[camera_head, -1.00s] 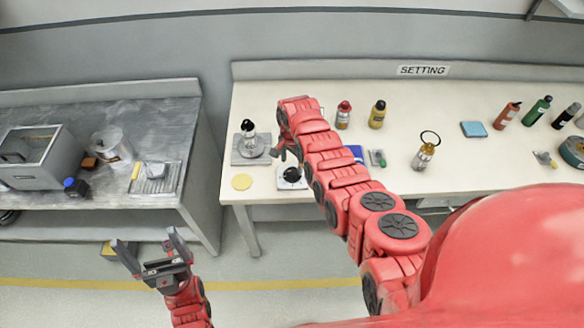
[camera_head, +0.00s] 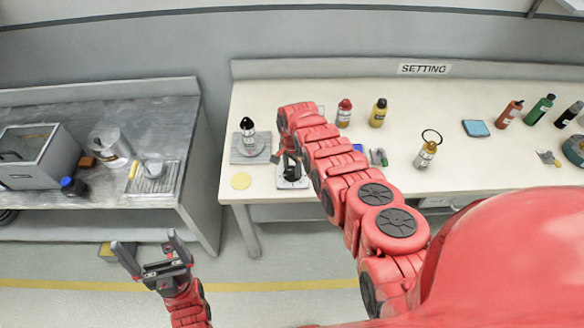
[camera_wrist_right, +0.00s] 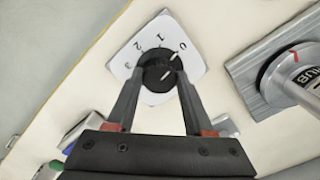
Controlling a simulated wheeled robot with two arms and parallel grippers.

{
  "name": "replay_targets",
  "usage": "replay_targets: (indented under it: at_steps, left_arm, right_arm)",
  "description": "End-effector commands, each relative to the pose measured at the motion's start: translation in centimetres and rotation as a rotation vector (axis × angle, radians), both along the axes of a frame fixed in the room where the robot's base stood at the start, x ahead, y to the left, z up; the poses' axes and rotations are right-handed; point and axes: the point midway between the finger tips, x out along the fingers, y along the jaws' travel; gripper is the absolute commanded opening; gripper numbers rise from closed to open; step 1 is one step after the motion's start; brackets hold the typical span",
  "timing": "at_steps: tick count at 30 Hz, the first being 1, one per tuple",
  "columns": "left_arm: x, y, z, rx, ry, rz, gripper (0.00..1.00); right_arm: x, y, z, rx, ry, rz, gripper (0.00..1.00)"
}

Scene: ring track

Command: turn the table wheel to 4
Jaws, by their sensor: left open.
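The table wheel is a black round knob (camera_wrist_right: 160,70) on a white plate (camera_wrist_right: 190,62) with the numerals 0, 1, 2 and 3 showing; no 4 is visible. A white mark on the knob's edge lies near the 0. In the head view the wheel's plate (camera_head: 293,183) sits near the table's front edge, with the knob mostly hidden by my right gripper (camera_head: 288,170). In the right wrist view my right gripper (camera_wrist_right: 161,80) has its fingertips on either side of the knob; whether they press on it is unclear. My left gripper (camera_head: 150,250) is open and empty, away from the wheel.
Red-capped (camera_head: 344,113) and yellow (camera_head: 378,113) bottles stand behind my right arm. A grey bench (camera_head: 150,115) is further left.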

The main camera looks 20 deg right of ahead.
Motion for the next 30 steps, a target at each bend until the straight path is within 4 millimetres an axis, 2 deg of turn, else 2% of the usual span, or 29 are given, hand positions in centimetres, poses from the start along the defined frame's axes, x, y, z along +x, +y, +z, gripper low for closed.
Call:
replay_targets:
  at_steps: [1,8,20,30]
  left_arm:
    - [0.00,0.00,-0.01,0.000,0.000,0.000,0.99]
    - [0.00,0.00,0.00,0.000,0.000,0.000,0.99]
    - [0.00,0.00,0.00,0.000,0.000,0.000,0.99]
    - [-0.01,0.00,-0.09,0.000,0.000,0.000,0.99]
  right_arm:
    - [0.02,0.01,0.00,0.000,-0.001,0.000,0.40]
    - [0.04,0.02,0.01,0.000,-0.001,0.000,0.00]
    - [-0.02,0.02,-0.02,0.000,0.000,0.072,0.00]
    - [-0.22,-0.01,-0.17,0.001,0.004,0.334,0.00]
